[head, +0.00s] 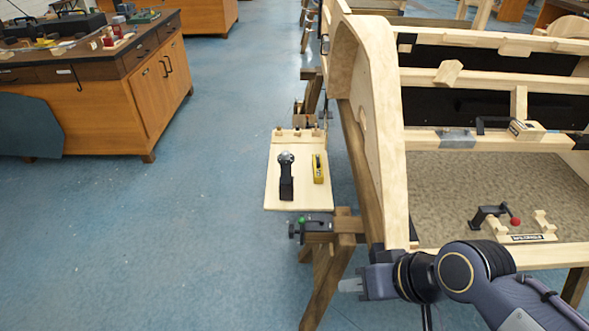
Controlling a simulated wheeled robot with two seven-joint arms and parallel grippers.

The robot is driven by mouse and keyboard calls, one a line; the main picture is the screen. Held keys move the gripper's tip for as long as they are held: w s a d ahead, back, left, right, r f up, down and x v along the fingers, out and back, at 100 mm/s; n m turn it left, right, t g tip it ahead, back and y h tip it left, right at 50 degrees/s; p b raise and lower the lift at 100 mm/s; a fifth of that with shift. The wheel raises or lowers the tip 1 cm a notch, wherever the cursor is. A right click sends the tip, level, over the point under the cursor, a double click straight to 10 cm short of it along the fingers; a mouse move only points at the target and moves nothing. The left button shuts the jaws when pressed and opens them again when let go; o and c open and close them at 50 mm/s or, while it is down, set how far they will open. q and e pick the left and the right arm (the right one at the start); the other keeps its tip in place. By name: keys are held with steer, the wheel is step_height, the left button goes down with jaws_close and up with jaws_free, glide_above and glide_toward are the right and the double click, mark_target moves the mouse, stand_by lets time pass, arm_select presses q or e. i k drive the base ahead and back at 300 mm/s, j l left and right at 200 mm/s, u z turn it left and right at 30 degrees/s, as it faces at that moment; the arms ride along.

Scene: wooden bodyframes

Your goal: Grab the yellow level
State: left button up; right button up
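The yellow level (318,169) is small and lies lengthwise on a pale wooden board (300,196) near the middle of the head view. A black tool with a round grey head (286,178) lies just left of it on the same board. My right gripper (345,286) is at the lower middle, nearer to me than the board and apart from the level. It points left, and the level is beyond it. Its finger opening is too small and edge-on to tell. My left gripper does not show.
A large wooden bodyframe (375,120) fills the right side, close to the board's right edge. A green-handled clamp (303,225) sits at the board's near edge, beside a trestle (330,270). A wooden cabinet (110,95) stands at upper left. Blue floor between is clear.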

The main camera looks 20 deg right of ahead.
mark_target(318, 172)
steer(key=i+j+z, duration=0.1)
steer(key=j, duration=0.25)
steer(key=i+j+z, duration=0.1)
steer(key=i+j, duration=0.35)
steer(key=j, duration=0.25)
steer(key=i+j+z, duration=0.15)
steer(key=j, duration=0.25)
steer(key=i+j+z, duration=0.15)
steer(key=i, duration=0.35)
steer(key=i+j+z, duration=0.15)
steer(key=i, duration=0.35)
steer(key=i+l, duration=0.3)
steer(key=i+l+z, duration=0.1)
steer(key=i+l, duration=0.2)
steer(key=i, duration=0.15)
